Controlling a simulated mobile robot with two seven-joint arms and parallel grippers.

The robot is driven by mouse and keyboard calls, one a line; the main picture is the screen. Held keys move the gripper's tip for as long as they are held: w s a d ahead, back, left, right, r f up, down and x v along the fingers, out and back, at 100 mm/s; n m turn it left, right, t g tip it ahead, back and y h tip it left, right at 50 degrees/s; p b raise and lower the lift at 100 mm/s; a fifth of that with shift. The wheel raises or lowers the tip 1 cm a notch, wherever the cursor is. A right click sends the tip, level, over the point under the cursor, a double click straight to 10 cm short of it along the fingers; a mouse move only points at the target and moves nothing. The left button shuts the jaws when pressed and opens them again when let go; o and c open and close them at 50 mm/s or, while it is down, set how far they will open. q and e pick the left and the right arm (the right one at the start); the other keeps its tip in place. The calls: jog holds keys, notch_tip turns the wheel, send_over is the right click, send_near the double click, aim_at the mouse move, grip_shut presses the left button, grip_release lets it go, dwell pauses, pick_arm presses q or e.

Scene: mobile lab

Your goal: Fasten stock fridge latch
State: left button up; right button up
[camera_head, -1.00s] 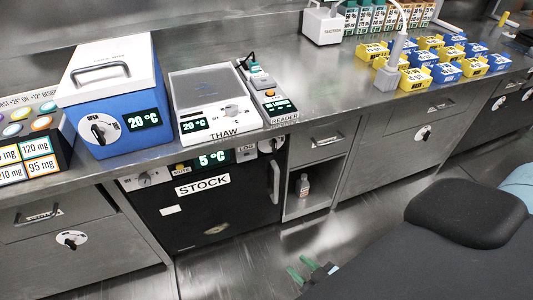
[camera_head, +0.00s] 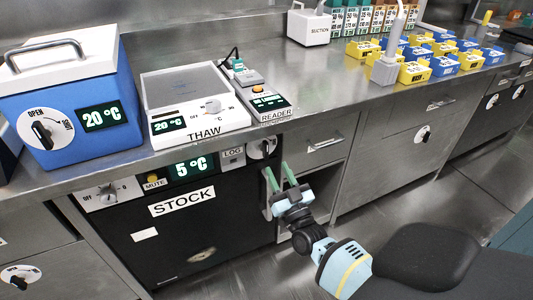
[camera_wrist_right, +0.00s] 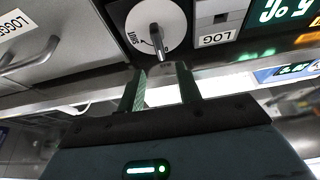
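The stock fridge (camera_head: 200,240) is a black-fronted unit under the counter, marked STOCK, its door looking shut. Its latch (camera_head: 262,146) is a white round dial with a small lever, at the right end of the top panel. In the right wrist view the latch lever (camera_wrist_right: 156,40) points down toward the gap between my fingertips. My right gripper (camera_head: 279,170) is open, its two green fingers pointing up just below and right of the latch. In the right wrist view my right gripper (camera_wrist_right: 159,70) holds nothing. My left gripper is out of view.
The LOG panel (camera_head: 232,156) and a green 5 °C display (camera_head: 190,169) sit left of the latch. The counter edge overhangs above. A drawer (camera_head: 318,142) and an open shelf lie to the right. The THAW unit (camera_head: 192,100) and reader (camera_head: 265,98) stand above.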

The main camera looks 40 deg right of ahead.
aim_at(267, 149)
jog(key=shift+b+x, duration=0.4)
jog(key=shift+x, duration=3.45)
jog(key=shift+c, duration=0.4)
grip_shut()
